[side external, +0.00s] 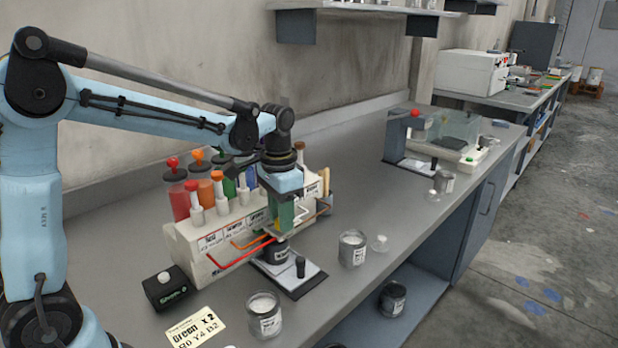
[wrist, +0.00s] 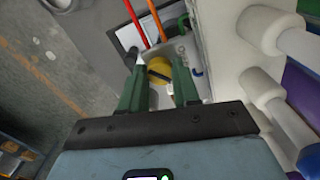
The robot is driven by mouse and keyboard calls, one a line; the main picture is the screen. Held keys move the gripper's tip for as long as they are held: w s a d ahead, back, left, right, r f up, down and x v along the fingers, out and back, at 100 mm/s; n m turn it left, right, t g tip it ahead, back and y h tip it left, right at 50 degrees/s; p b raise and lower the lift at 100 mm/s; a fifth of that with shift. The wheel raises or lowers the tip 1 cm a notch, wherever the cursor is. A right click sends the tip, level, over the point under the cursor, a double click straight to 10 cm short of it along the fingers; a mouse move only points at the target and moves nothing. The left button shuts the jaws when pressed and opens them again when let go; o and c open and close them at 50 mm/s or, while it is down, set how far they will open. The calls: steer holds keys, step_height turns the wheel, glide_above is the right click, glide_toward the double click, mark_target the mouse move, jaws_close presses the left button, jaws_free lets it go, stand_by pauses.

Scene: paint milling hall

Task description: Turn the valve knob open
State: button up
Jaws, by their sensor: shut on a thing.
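The white paint dispenser (side external: 205,247) stands on the bench with coloured tanks along its top and bent coloured pipes at its front. My gripper (side external: 283,222) points down at the front of the dispenser. In the wrist view, the green fingers of my gripper (wrist: 160,72) are shut on a yellow round piece (wrist: 160,68), which looks like the valve knob. Its lower part is hidden by the fingers, and I cannot tell how far it is turned. In the side view the gripper hides the knob. A dark labelled can (side external: 275,252) stands below the pipes.
Orange-red pipes (wrist: 140,28) run close to the fingers. A black stirrer-like post (side external: 300,266) stands on the plate in front. Jars (side external: 352,247) (side external: 264,315), a black button box (side external: 166,288) and a recipe card (side external: 193,329) lie around.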

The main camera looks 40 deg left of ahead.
steer(key=n, duration=0.5)
steer(key=shift+n, duration=2.5)
steer(key=o, duration=1.1)
steer(key=shift+c, duration=0.2)
step_height(320, 180, up, 12)
